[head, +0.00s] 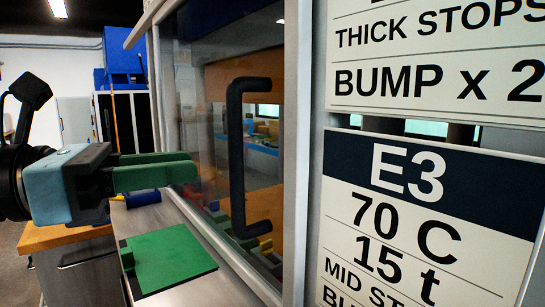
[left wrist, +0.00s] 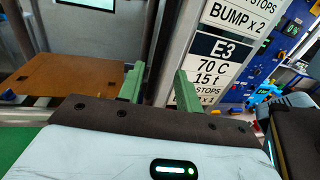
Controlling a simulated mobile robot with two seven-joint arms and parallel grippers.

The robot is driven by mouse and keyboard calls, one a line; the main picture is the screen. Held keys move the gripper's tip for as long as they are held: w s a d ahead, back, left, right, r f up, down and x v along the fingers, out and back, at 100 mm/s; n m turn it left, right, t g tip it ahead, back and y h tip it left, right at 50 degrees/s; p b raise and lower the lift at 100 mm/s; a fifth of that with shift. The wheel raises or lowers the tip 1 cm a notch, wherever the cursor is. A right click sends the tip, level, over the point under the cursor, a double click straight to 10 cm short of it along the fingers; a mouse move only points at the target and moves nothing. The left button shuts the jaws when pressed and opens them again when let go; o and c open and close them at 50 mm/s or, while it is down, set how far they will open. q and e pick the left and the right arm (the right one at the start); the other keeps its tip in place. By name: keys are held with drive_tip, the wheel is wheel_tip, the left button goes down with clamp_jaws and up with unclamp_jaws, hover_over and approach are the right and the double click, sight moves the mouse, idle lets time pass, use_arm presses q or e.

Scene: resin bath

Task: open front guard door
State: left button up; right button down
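The front guard door (head: 205,110) is a clear pane in a grey frame and looks shut, with coloured things visible behind it. A black bracket-shaped handle (head: 238,155) stands upright on it. My left gripper (head: 193,165), with green fingers, is left of the handle in the head view and points toward the door. It appears apart from the handle. In the left wrist view its fingers (left wrist: 159,68) are spread, with no held object visible between them. I cannot clearly make out the handle there.
A sign panel reading E3 (head: 430,190) is right of the door. A green plate (head: 170,258) lies on the grey ledge below my left gripper. A wooden-topped cabinet (head: 65,236) and a blue-topped unit (head: 122,62) stand to the left.

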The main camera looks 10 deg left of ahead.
use_arm(q)
drive_tip(key=p, duration=0.2)
hover_over(239, 222)
drive_tip(key=shift+w+a+r, duration=0.1)
drive_tip(key=shift+w+a, duration=0.05)
drive_tip(key=shift+w, duration=0.25)
clamp_jaws()
idle(0.4)
